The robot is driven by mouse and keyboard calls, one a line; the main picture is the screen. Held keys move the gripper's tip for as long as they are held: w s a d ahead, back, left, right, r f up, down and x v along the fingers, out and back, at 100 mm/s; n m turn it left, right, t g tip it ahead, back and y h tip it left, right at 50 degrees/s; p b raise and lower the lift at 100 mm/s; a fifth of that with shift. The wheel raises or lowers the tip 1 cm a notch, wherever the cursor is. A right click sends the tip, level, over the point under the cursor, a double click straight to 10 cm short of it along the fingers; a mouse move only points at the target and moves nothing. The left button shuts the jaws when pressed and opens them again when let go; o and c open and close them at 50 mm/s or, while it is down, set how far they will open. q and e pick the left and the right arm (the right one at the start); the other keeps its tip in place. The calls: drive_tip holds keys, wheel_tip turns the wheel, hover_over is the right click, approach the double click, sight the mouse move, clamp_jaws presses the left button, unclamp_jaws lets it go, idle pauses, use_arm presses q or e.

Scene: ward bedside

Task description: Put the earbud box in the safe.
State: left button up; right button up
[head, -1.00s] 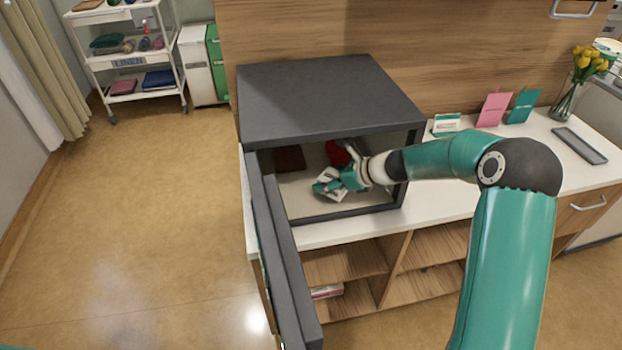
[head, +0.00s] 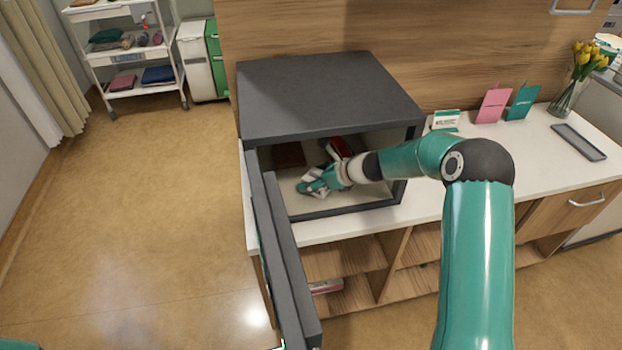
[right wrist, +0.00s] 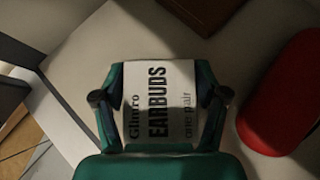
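The safe (head: 325,95) is a dark grey box on the counter, its door (head: 287,262) swung open toward the lower left. My right gripper (head: 309,187) is inside the safe, low over its pale floor. In the right wrist view, its two fingers are closed on opposite sides of the white earbud box (right wrist: 158,105), printed "EARBUDS". Whether the box touches the floor is hard to tell. In the head view the gripper hides much of the box. My left gripper is not in view.
A red case (right wrist: 285,95) lies to the right of the box in the wrist view. A dark brown item (head: 289,155) lies at the back left of the safe. Cards, a flower vase (head: 566,98) and a grey tray (head: 579,142) stand on the counter (head: 455,205) to the right.

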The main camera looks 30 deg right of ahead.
sight(319, 177)
drive_tip(key=shift+o, duration=0.5)
drive_tip(key=shift+r, duration=0.1)
drive_tip(key=v, duration=0.7)
drive_tip(key=shift+s+d+r, duration=0.1)
drive_tip(key=shift+s, duration=0.05)
